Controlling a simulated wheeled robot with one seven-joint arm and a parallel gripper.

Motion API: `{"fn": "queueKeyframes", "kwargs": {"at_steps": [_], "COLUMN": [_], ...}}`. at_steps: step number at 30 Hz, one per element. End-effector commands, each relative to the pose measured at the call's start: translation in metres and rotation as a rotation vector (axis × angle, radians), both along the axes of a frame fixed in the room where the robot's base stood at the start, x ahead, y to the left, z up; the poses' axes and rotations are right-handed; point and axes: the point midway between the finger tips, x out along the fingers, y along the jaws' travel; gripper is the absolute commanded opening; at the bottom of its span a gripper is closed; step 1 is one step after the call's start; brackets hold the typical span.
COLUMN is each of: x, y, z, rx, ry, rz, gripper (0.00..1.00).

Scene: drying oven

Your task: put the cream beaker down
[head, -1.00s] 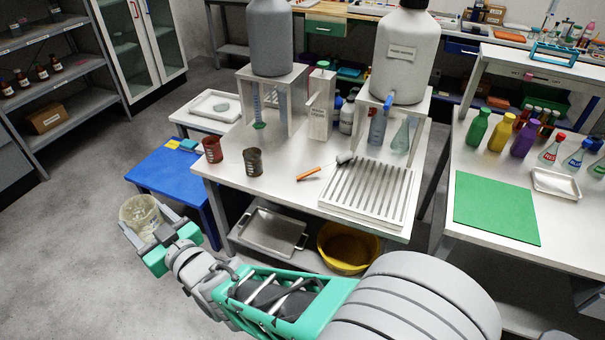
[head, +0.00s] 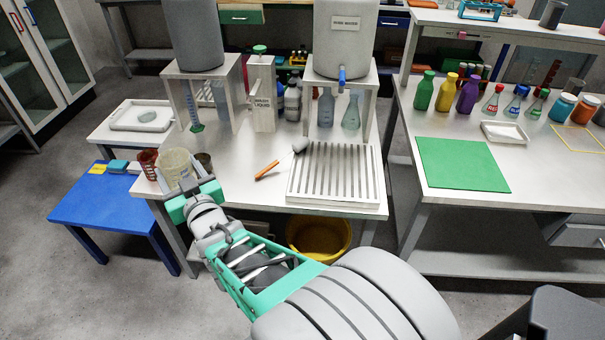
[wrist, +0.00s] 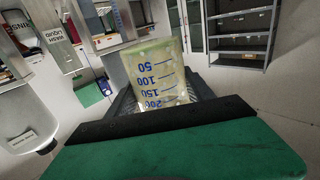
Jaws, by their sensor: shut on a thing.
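The cream beaker (head: 175,163) is a pale, translucent vessel. In the head view it is at the left front corner of the white bench (head: 235,180), between a dark red beaker (head: 147,164) and a dark grey-brown beaker (head: 205,160), which it partly hides. My gripper (head: 185,177) is shut on it from the front. In the wrist view the cream beaker (wrist: 158,75) shows blue volume marks, upside down in the picture, between my fingers. I cannot tell whether its base touches the bench or hangs above it.
An orange-handled brush (head: 275,167) and a slatted drying rack (head: 335,175) lie to the right on the bench. A low blue table (head: 105,210) stands to the left. A yellow basin (head: 320,237) is below. The bench between the beakers and the brush is clear.

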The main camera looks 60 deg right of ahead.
Motion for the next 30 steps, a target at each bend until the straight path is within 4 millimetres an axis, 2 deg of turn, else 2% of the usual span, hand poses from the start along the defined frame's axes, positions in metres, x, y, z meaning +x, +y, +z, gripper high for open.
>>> {"fn": "queueKeyframes", "kwargs": {"at_steps": [1, 5, 9, 15, 18, 23, 26, 30], "x": [-0.006, -0.030, -0.067, -0.120, -0.143, -0.167, -0.173, -0.168], "y": [-0.025, -0.090, -0.155, -0.220, -0.242, -0.262, -0.268, -0.284], "z": [-0.015, -0.031, -0.045, -0.058, -0.063, -0.066, -0.066, -0.076], "rx": [0.000, -0.001, -0.001, 0.001, 0.002, 0.002, 0.003, 0.006], "ry": [0.000, 0.000, -0.001, -0.004, -0.006, -0.009, -0.008, -0.004], "rz": [-0.059, -0.218, -0.385, -0.574, -0.643, -0.713, -0.730, -0.733], "gripper": [0.21, 0.21, 0.21, 0.21, 0.21, 0.21, 0.21, 0.21]}}
